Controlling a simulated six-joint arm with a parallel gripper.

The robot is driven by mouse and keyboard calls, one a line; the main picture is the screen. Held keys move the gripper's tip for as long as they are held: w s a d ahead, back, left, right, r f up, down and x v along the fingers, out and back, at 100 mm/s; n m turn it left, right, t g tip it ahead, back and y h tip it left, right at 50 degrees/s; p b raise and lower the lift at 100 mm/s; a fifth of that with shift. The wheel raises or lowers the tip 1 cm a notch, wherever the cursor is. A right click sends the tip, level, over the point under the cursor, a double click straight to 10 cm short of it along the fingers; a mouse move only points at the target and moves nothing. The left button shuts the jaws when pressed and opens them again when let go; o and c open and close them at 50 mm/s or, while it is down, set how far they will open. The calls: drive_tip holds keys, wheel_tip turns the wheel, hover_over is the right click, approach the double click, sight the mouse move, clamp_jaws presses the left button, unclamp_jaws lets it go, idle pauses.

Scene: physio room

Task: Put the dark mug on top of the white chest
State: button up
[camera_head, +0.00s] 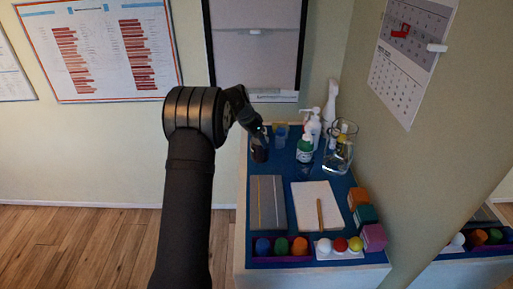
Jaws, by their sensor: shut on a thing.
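The dark mug (259,154) is at the back left of the white chest (310,281), over its blue top (281,181). My gripper (259,137) is shut on the mug, coming from the upper left. The gripper and the mug are both dark and small here, so the fingers are hard to make out. I cannot tell whether the mug's base touches the blue top or hangs just above it.
A blue cup (280,136) stands just right of the mug, with a green-labelled bottle (305,150), a pump bottle (313,126) and a glass jug (338,156) beyond. A grey notebook (266,204), pad (307,200), blocks (366,215) and ball trays (282,257) fill the front.

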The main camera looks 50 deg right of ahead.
drive_tip(key=shift+w+f, duration=0.4)
drive_tip(key=shift+w, duration=0.2)
drive_tip(key=shift+f, duration=1.95)
drive_tip(key=shift+f, duration=0.1)
drive_tip(key=o, duration=1.5)
drive_tip(key=shift+a+f, duration=0.1)
drive_tip(key=shift+o, duration=0.2)
drive_tip(key=v, duration=1.2)
